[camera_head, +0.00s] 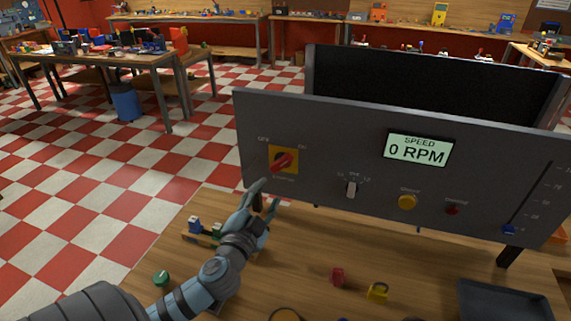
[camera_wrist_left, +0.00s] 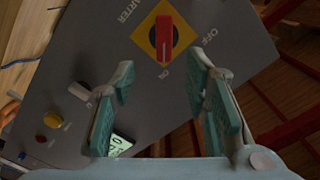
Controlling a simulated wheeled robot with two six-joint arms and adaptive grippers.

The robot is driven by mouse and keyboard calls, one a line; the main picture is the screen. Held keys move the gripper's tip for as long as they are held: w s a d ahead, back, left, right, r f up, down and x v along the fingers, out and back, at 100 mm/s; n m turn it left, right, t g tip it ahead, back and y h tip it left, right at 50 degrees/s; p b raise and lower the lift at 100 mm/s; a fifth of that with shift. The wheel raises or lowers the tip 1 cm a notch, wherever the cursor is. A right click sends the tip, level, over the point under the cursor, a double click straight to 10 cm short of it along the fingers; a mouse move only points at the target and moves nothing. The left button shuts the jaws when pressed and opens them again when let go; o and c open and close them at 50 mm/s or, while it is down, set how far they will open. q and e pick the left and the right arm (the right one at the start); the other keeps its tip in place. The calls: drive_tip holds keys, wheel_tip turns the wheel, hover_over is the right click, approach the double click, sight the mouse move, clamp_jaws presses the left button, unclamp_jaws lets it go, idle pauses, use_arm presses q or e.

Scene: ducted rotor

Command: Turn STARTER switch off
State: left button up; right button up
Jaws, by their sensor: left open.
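The STARTER switch (camera_head: 283,161) is a red rotary knob on a yellow square plate at the left of the grey control panel. Its handle slants up and right, towards the ON label. In the left wrist view the red knob (camera_wrist_left: 164,38) lies in line with the ON label; OFF is at its upper right. My left gripper (camera_head: 265,198) is open and empty, just below the switch in the head view. In the left wrist view its two fingers (camera_wrist_left: 163,75) are spread, with the knob beyond the gap between their tips. My right gripper is not in view.
The panel (camera_head: 325,180) also carries a small toggle (camera_head: 351,188), a yellow button (camera_head: 407,202), a red light (camera_head: 453,210) and a display (camera_head: 418,150) reading 0 RPM.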

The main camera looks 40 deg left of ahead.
sight(280, 167)
use_arm(q)
drive_tip(key=p+x, duration=0.1)
drive_tip(key=x, duration=1)
drive_tip(key=shift+w+a, duration=0.2)
drive_tip(key=shift+a, duration=0.05)
drive_tip(key=shift+s+r, duration=0.15)
drive_tip(key=shift+s, duration=0.2)
drive_tip(key=shift+c, duration=0.8)
clamp_jaws()
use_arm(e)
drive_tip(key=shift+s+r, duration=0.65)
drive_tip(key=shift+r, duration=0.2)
